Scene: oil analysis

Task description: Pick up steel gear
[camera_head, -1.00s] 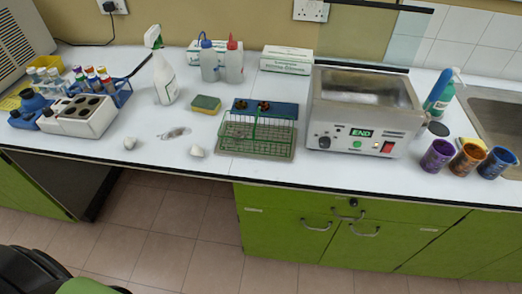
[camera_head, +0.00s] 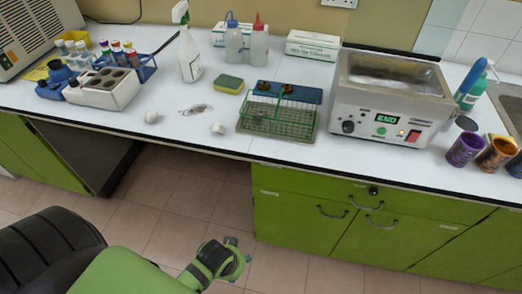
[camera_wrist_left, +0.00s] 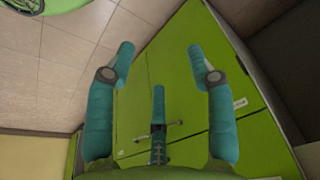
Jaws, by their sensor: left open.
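Two small brownish metallic parts sit on the blue tray (camera_head: 312,94) at the back of the bench, the left part (camera_head: 263,86) and the right part (camera_head: 287,88). They are too small to tell which is a steel gear. A green wire rack (camera_head: 268,118) stands just in front of them. My left gripper (camera_wrist_left: 162,60) is open and empty in the left wrist view, its teal fingers spread over the cabinet fronts and floor. In the head view my left arm is low in front of the bench, well away from the parts. My right gripper is not in view.
The steel bath (camera_head: 385,100) with an END display stands right of the tray. The front bench edge and green cabinets (camera_head: 300,205) are between my arm and the bench top.

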